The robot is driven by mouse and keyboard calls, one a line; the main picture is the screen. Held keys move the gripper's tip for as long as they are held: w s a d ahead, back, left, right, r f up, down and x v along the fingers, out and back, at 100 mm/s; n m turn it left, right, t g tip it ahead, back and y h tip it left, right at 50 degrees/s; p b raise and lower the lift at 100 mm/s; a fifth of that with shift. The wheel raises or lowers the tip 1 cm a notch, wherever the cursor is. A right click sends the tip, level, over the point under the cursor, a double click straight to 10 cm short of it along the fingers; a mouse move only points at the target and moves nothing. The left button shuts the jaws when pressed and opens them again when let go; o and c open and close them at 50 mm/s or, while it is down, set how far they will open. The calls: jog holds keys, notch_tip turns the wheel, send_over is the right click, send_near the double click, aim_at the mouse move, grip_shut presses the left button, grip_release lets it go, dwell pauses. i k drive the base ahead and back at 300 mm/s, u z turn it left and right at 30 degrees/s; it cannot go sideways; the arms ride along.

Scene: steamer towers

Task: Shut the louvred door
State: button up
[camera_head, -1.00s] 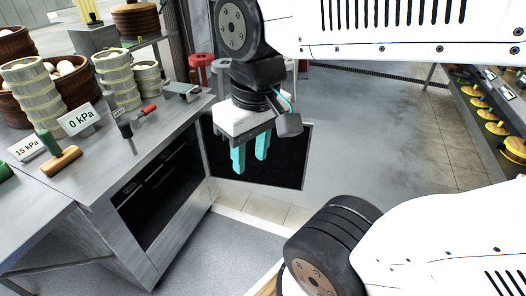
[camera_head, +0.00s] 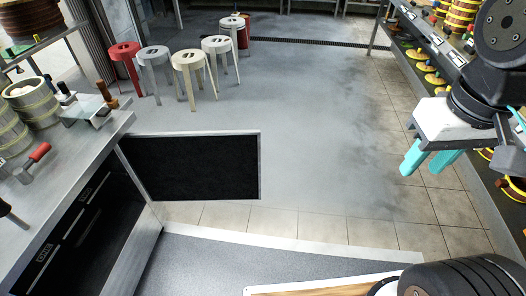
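The door (camera_head: 192,167) is a dark panel in a thin metal frame. It stands open, swung out to the right from the front of the metal cabinet (camera_head: 150,240) at the left. Its slats are too dark to make out. The cabinet's dark opening shows to the left of the door. My gripper (camera_head: 424,172) is at the right, with two teal fingers pointing down and a gap between them. It is empty and well apart from the door, to its right in the picture.
A red stool (camera_head: 125,52) and several pale stools stand behind the door. A shelf (camera_head: 455,50) with coloured goods runs along the right side. Steamers (camera_head: 32,100) and tools stand on the counter (camera_head: 105,135). The floor between door and shelf is clear.

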aim_at(225, 165)
jog(key=z, duration=0.35)
jog(key=i, duration=4.45)
jog(key=u, duration=2.75)
